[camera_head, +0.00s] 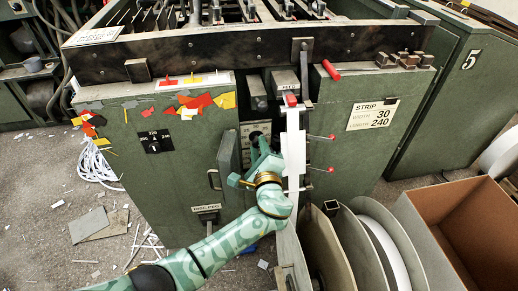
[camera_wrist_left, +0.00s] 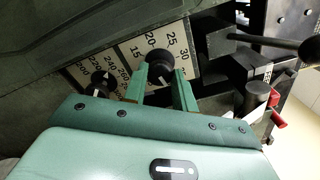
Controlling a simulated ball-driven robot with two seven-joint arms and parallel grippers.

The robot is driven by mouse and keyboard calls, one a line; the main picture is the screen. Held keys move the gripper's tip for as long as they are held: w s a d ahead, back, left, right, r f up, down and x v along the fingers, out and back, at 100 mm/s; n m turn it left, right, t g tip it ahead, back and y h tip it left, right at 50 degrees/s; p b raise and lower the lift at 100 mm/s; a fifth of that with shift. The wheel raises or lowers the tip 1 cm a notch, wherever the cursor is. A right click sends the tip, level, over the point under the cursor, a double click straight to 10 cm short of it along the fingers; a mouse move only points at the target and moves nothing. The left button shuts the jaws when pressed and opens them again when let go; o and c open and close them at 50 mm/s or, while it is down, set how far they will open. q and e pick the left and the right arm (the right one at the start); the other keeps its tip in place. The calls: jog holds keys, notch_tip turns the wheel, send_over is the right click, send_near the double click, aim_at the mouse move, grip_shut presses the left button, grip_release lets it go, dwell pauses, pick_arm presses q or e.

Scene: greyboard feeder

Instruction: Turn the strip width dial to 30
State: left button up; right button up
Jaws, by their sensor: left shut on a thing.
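The strip width dial is a black round knob (camera_wrist_left: 160,62) on a pale plate (camera_wrist_left: 172,38) printed 15, 20, 25 and 30 in the left wrist view. My left gripper (camera_wrist_left: 161,84) is shut on this knob, one finger on each side. I cannot make out clearly which number the knob's mark points at. In the head view my left gripper (camera_head: 262,152) reaches the recess in the green cabinet and partly hides the dial plate (camera_head: 256,130). The white sign (camera_head: 372,115) reads strip width 30, length 240. My right gripper is not in view.
A second black knob (camera_wrist_left: 100,82) with larger numbers sits beside the dial. An open green door (camera_head: 228,165) stands left of my gripper, and a white strip (camera_head: 293,150) hangs close on its right. Reels (camera_head: 375,250) and a cardboard box (camera_head: 465,220) stand at lower right.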

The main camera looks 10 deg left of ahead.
pick_arm(q)
jog(key=o, duration=1)
jog(key=shift+f, duration=0.1)
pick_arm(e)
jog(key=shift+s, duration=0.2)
pick_arm(q)
jog(key=p+v, duration=0.4)
jog(key=v, duration=1.2)
jog(key=shift+s+p, duration=0.25)
jog(key=shift+p, duration=0.05)
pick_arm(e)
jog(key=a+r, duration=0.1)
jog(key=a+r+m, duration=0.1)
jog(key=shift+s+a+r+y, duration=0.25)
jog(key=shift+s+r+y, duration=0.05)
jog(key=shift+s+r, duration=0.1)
pick_arm(q)
jog(key=shift+d, duration=0.1)
